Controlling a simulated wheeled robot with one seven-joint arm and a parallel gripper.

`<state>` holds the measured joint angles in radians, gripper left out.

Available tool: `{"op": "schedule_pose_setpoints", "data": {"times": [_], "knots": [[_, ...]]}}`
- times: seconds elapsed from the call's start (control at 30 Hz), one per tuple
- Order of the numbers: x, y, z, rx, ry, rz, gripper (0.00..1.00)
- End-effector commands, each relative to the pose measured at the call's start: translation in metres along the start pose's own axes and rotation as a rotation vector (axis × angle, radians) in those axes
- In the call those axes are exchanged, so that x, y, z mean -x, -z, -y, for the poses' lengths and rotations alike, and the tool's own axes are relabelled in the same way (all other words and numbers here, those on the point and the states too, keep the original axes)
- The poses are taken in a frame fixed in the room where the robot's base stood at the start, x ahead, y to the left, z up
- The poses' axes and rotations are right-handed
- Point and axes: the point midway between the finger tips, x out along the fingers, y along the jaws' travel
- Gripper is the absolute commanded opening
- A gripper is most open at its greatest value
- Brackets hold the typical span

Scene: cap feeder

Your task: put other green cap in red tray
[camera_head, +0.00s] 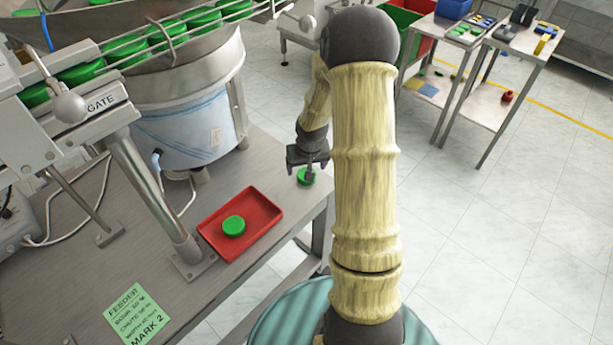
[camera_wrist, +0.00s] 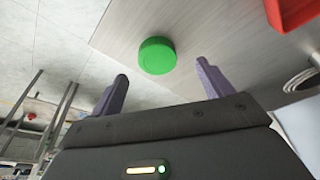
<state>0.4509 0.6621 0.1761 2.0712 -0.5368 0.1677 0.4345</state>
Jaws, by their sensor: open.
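A green cap (camera_head: 306,177) lies on the metal table (camera_head: 225,290) near its right edge. In the wrist view the same cap (camera_wrist: 157,56) sits on the tabletop ahead of and roughly between my fingertips, apart from both. My gripper (camera_head: 307,163) is open and empty just above this cap; its two fingers show in the wrist view (camera_wrist: 160,82). The red tray (camera_head: 262,208) lies on the table left of my gripper, with another green cap (camera_head: 233,226) inside it. A corner of the tray (camera_wrist: 290,12) shows at the top right of the wrist view.
A metal feeder bowl (camera_head: 190,70) with several green caps in its chute stands at the left. A post (camera_head: 150,185) rises just left of the tray. A green label (camera_head: 138,314) lies at the front. Side tables (camera_head: 500,95) stand far right. The tabletop between cap and tray looks clear.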

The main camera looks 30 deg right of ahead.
Motion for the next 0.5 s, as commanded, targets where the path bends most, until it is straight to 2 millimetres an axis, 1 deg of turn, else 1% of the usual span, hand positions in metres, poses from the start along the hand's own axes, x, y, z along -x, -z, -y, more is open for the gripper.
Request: {"op": "schedule_pose_setpoints", "data": {"times": [0.2,0.3,0.4,0.5], "knots": [[-0.031,0.001,-0.004,-0.003,0.000,0.004,0.79],[-0.044,0.001,-0.004,0.000,0.000,0.002,0.79],[-0.048,0.001,-0.004,-0.002,0.000,0.001,0.79],[-0.048,0.002,-0.004,-0.002,0.000,0.000,0.79]]}}
